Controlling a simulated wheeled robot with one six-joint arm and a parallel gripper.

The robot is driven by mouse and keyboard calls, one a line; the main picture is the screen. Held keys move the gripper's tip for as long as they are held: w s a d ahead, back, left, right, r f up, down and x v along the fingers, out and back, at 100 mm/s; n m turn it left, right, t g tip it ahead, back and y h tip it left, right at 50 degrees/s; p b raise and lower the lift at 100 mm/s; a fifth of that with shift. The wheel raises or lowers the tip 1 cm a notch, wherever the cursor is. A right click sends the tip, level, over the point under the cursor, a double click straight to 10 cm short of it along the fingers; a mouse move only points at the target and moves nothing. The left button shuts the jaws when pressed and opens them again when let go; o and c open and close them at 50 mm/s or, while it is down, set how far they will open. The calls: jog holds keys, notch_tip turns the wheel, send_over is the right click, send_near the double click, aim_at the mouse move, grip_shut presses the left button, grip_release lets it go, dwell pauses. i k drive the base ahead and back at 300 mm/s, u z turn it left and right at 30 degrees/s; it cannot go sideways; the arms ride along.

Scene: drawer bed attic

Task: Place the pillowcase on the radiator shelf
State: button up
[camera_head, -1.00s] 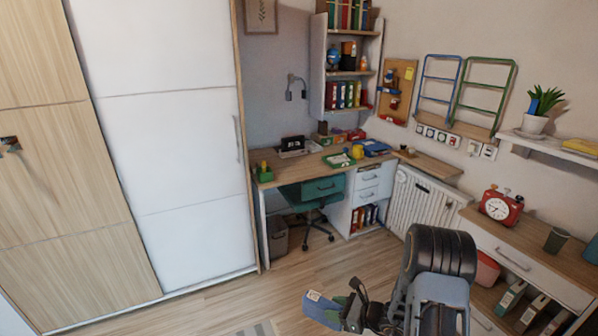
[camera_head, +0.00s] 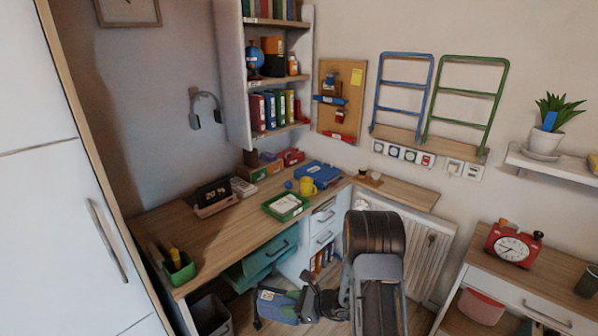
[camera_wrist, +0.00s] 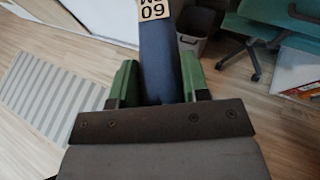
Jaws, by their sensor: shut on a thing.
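My gripper (camera_wrist: 158,78) is shut on a dark blue folded cloth, which I take as the pillowcase (camera_wrist: 160,50). Its two green fingers press on either side of the cloth, and a pale label with "60" shows on it. In the head view the blue bundle (camera_head: 278,306) hangs low at the bottom centre, in front of the desk. The wooden radiator shelf (camera_head: 412,192) runs along the wall above the white radiator (camera_head: 428,250), right of the desk. My arm hides part of the radiator. The pillowcase is apart from the shelf.
Small items (camera_head: 371,179) stand at the shelf's left end; its right part looks bare. The desk (camera_head: 225,215) stands left, with a green chair (camera_head: 255,265) under it. A cabinet with a red clock (camera_head: 514,245) stands right. Blue and green racks (camera_head: 466,100) hang above the shelf.

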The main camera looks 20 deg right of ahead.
aim_at(409, 196)
jog(key=z, duration=0.75)
jog(key=i, duration=1.65)
jog(key=z, duration=0.9)
